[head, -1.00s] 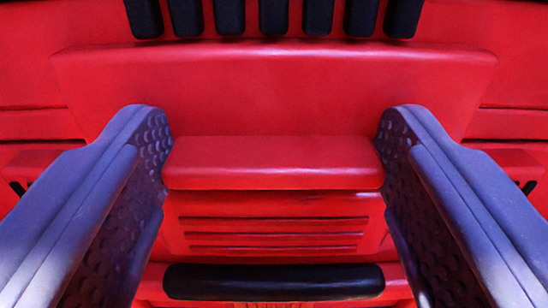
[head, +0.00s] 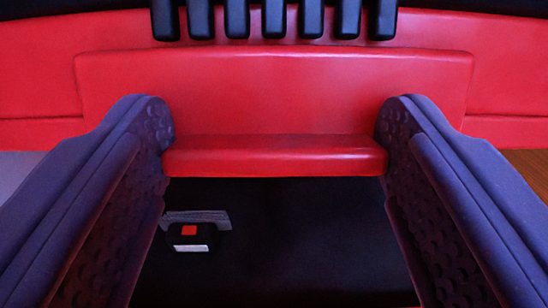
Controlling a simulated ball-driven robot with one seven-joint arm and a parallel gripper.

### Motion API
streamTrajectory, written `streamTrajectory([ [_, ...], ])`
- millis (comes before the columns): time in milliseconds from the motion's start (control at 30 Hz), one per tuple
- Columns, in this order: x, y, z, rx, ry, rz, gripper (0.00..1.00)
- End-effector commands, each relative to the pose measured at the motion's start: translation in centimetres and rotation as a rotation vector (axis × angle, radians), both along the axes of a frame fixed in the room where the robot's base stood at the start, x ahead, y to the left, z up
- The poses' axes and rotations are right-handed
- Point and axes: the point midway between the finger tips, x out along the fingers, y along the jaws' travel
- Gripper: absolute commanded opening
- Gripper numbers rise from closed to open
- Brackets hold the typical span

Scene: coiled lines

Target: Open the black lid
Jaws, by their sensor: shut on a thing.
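My gripper (head: 275,148) has its two dark blue, dimpled fingers on either side of a red block-shaped ledge (head: 274,160), shut on its ends. The ledge stands out from a wide red panel (head: 274,92). Several black ribs (head: 274,20) hang down along the panel's top edge. The held part looks red, and I cannot tell where a black lid begins. Below the ledge is a dark surface or space (head: 310,250). On its left lies a small black item (head: 190,238) with a red square and a white strip, beside a grey strip (head: 208,217).
Red side parts (head: 40,90) extend left and right behind my fingers. A grey surface (head: 20,170) shows at far left and a brown, wood-like one (head: 530,168) at far right. My fingers cover much of both sides.

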Motion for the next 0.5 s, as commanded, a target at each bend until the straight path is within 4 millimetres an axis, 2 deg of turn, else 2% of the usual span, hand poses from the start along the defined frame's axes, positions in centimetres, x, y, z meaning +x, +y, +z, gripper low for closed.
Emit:
streamTrajectory([
  [33,0.7,0.3,2.7,0.002,-0.005,0.006,0.18],
  [100,1.6,0.2,4.6,0.003,0.016,0.005,0.17],
  [300,4.6,0.1,8.8,0.005,0.142,0.007,0.17],
  [500,7.5,0.0,11.6,0.004,0.244,0.010,0.17],
])
